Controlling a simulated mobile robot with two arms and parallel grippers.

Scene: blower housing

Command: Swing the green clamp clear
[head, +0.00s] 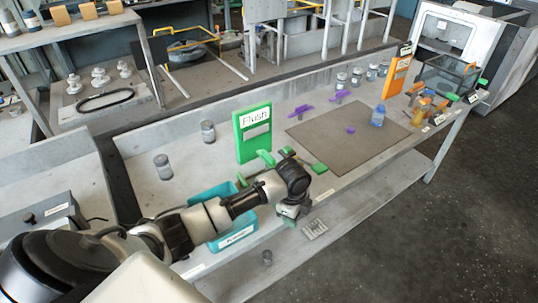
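Green clamp-like parts (265,157) lie on the bench just right of a green frame sign (253,132) that reads "Flush". Another green piece (319,168) is on the bench to the right, behind my wrist. My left arm reaches in from the lower left and bends down at the wrist over the bench's front edge. My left gripper (290,212) is at the end of it, small and dark against a green patch; its fingers cannot be made out. I cannot tell whether it touches a clamp. My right gripper is not in view.
A teal bin (233,235) stands under my forearm. A brown mat (345,132) holds a blue bottle (378,116) and a small purple part (351,129). An orange frame (398,72) and orange and green clamps (420,108) stand at right. Jars (163,166) sit left. Floor at right is clear.

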